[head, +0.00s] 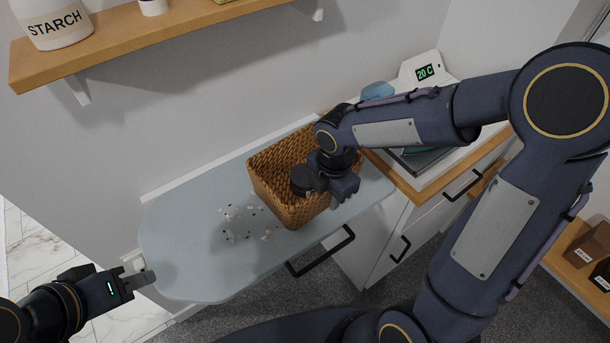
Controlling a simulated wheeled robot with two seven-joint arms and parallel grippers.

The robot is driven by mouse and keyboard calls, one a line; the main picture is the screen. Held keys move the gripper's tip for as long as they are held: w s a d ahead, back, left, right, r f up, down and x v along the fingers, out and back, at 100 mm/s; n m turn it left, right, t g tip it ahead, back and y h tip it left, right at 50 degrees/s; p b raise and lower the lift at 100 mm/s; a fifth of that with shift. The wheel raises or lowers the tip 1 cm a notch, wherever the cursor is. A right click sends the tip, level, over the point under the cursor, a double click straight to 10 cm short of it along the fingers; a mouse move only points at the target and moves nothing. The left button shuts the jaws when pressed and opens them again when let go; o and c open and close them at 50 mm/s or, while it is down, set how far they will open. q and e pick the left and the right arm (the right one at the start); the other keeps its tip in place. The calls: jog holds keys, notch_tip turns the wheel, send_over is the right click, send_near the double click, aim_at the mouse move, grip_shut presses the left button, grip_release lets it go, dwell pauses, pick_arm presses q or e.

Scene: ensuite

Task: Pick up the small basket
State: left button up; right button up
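The small basket (270,178) is brown wicker and stands upright on the blue-grey ironing board (180,250). My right arm reaches over it from the right. My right gripper (325,190) is at the basket's right side, over its rim; its wrist and body hide that part of the basket. I cannot see its fingertips or whether they are closed on the rim. My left gripper (146,278) is at the lower left, by the board's left end, away from the basket. Its fingers are seen edge-on, so their opening is unclear.
Small pale and dark bits (245,225) lie scattered on the board left of the basket. A wooden shelf (150,38) with a STARCH jar (55,22) hangs above. At right is a counter with a 20 C display (425,72).

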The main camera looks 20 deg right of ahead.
jog(key=shift+f, duration=0.4)
jog(key=shift+c, duration=0.3)
grip_shut()
jog(key=shift+w+r, duration=0.1)
jog(key=shift+r, duration=0.15)
